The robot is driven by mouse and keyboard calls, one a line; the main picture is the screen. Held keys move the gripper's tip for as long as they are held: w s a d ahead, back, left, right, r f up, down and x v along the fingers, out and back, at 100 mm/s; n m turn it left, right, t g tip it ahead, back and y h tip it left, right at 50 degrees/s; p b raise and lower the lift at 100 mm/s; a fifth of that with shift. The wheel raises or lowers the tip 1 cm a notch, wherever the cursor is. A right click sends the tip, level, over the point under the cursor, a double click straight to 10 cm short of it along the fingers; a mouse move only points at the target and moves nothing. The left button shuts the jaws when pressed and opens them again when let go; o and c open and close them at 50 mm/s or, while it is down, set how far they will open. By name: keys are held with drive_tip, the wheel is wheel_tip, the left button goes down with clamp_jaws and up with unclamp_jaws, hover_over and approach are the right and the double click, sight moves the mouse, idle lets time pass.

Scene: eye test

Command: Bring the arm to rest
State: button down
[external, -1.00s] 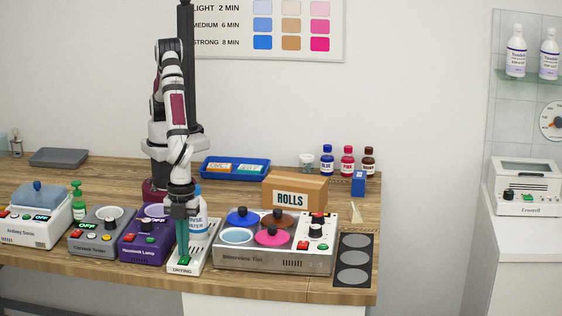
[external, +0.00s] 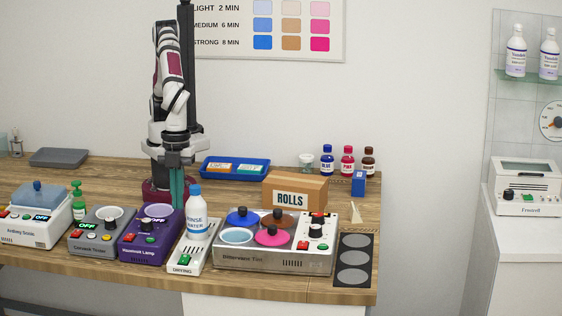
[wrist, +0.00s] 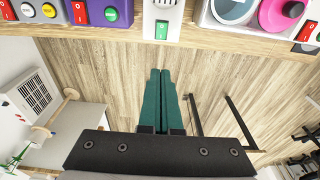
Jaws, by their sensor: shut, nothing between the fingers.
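My gripper (external: 177,205) hangs with its teal fingers pointing down, between the purple lamp unit (external: 140,245) and the white rinse water bottle (external: 197,222). In the wrist view the two fingers (wrist: 160,72) lie side by side, shut, with nothing between them. The white drying unit (external: 183,262) with its green switch is in front of and below the gripper in the external view. The arm is folded upward above its base, near the back of the bench.
The steel dye unit (external: 275,263) with coloured wells and the ROLLS box (external: 294,190) stand to the right. A blue tray (external: 236,168) lies behind. The grey tester (external: 95,240) is left. The air above the bench is clear.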

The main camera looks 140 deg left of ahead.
drive_tip(key=s+a+r+n+y, duration=0.1)
drive_tip(key=s+a+r, duration=0.2)
drive_tip(key=s+a, duration=0.45)
drive_tip(key=s+a+r+n+y, duration=0.1)
drive_tip(key=s+a+r, duration=0.2)
drive_tip(key=s+a, duration=0.45)
drive_tip(key=s+a+f, duration=0.1)
drive_tip(key=s+a, duration=0.2)
drive_tip(key=s, duration=0.3)
drive_tip(key=s+a+f+n+g, duration=0.1)
drive_tip(key=s+a, duration=0.3)
drive_tip(key=s, duration=0.3)
drive_tip(key=shift+s+a+f+y, duration=0.15)
drive_tip(key=shift+s+a+y, duration=0.15)
drive_tip(key=shift+y, duration=0.1)
idle(0.6)
